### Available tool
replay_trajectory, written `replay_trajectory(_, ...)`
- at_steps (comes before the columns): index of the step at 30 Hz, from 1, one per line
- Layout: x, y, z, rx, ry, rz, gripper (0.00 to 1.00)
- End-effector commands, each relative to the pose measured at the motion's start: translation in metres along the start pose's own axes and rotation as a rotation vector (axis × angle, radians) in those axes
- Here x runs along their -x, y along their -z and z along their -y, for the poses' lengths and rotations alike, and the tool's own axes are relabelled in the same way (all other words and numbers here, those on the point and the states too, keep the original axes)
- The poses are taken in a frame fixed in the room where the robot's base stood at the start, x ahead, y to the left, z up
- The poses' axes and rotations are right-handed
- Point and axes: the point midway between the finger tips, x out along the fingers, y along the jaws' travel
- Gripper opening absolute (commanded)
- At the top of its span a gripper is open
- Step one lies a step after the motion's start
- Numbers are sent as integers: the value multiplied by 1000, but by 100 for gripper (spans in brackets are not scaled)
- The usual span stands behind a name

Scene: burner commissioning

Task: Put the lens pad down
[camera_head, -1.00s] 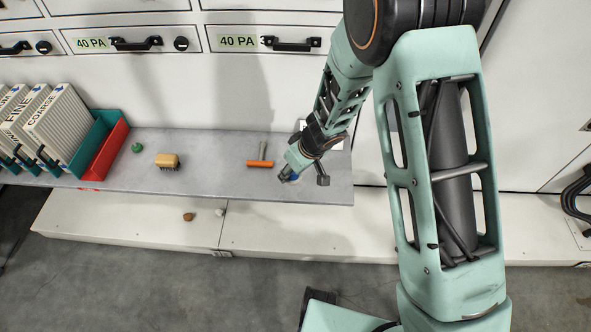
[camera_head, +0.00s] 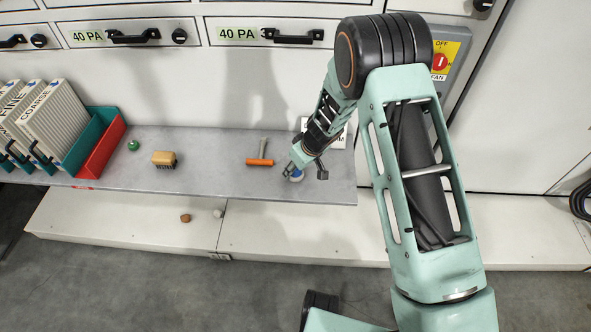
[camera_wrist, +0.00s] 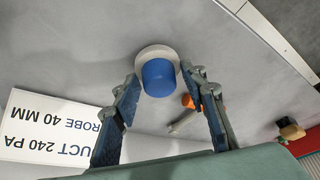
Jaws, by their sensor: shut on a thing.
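The lens pad (camera_wrist: 158,78) is a blue round grip on a pale disc, at the fingertips of my gripper (camera_wrist: 161,86) in the wrist view. A finger stands on each side of the blue grip, and my gripper is shut on it. In the head view, the blue and pale pad (camera_head: 297,176) shows at the tip of my gripper (camera_head: 290,169), over the right part of the grey shelf (camera_head: 220,182). I cannot tell whether the disc touches the shelf.
An orange-headed tool (camera_head: 260,162) lies left of my gripper. A wooden brush (camera_head: 164,159), a green ball (camera_head: 134,145) and a red bin (camera_head: 102,152) are farther left. A white printed card (camera_head: 338,139) stands behind. The shelf's front edge is close.

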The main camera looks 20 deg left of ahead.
Motion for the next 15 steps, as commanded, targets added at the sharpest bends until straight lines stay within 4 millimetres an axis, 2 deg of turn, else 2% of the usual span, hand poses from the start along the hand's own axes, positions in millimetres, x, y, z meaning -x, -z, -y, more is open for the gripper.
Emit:
replay_trajectory(7,-2,-1,0,1,0,0,20)
replay_trajectory(8,-2,-1,0,0,0,0,41)
replay_trajectory(12,-2,-1,0,0,-1,0,56)
replay_trajectory(15,-2,-1,0,0,-1,0,57)
